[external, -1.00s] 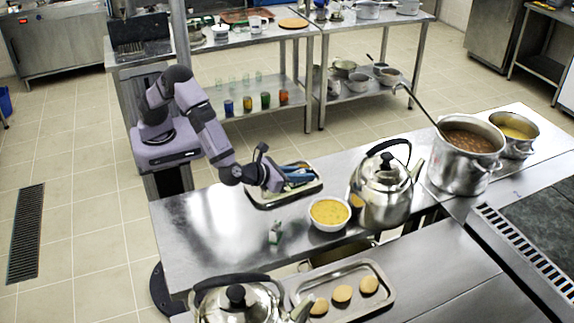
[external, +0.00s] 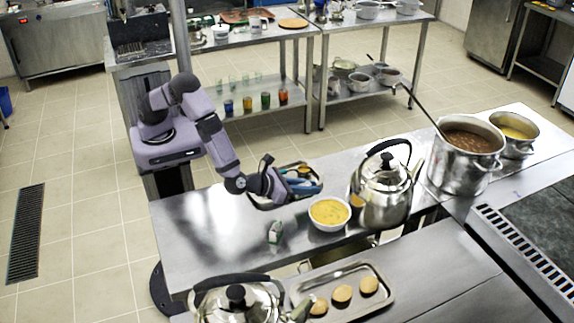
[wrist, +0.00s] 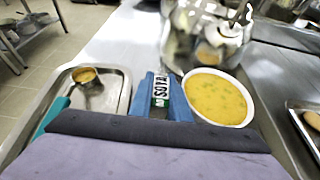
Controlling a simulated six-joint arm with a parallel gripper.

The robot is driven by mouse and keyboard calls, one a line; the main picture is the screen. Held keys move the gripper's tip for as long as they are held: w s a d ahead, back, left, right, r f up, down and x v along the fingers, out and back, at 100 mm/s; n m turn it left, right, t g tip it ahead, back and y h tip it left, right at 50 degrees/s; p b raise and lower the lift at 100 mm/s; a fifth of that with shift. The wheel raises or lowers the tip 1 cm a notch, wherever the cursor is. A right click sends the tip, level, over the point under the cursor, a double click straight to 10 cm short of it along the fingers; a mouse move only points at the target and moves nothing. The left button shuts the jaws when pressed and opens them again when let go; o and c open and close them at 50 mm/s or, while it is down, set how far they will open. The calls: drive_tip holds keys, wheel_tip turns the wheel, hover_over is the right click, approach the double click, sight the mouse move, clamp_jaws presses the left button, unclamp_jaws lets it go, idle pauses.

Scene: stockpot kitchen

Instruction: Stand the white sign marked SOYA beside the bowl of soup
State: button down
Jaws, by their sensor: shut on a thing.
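The white SOYA sign (wrist: 161,91) shows upright between the blue fingers of my gripper (wrist: 164,97) in the wrist view, its black lettering readable along its side. My gripper is shut on it. The bowl of soup (wrist: 218,98), white with yellow soup, is just right of the fingers in that view. In the external view the bowl (external: 329,213) stands on the steel counter, to the right of my gripper (external: 284,194). The sign cannot be made out there.
A metal tray (external: 321,188) with utensils lies behind my gripper. A large kettle (external: 381,190) stands close right of the bowl. A small white and green item (external: 275,232) stands in front; its marking is unreadable. The counter's left part (external: 205,225) is clear.

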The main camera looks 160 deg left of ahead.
sight(308, 197)
drive_tip(key=shift+f+p, duration=0.45)
drive_tip(key=shift+f, duration=1.65)
drive_tip(key=shift+f, duration=0.15)
drive_tip(key=c, duration=1.7)
unclamp_jaws()
drive_tip(key=shift+o, duration=0.2)
drive_tip(key=shift+r, duration=0.2)
drive_tip(key=b+v, duration=0.2)
drive_tip(key=v, duration=1)
drive_tip(key=shift+f, duration=0.1)
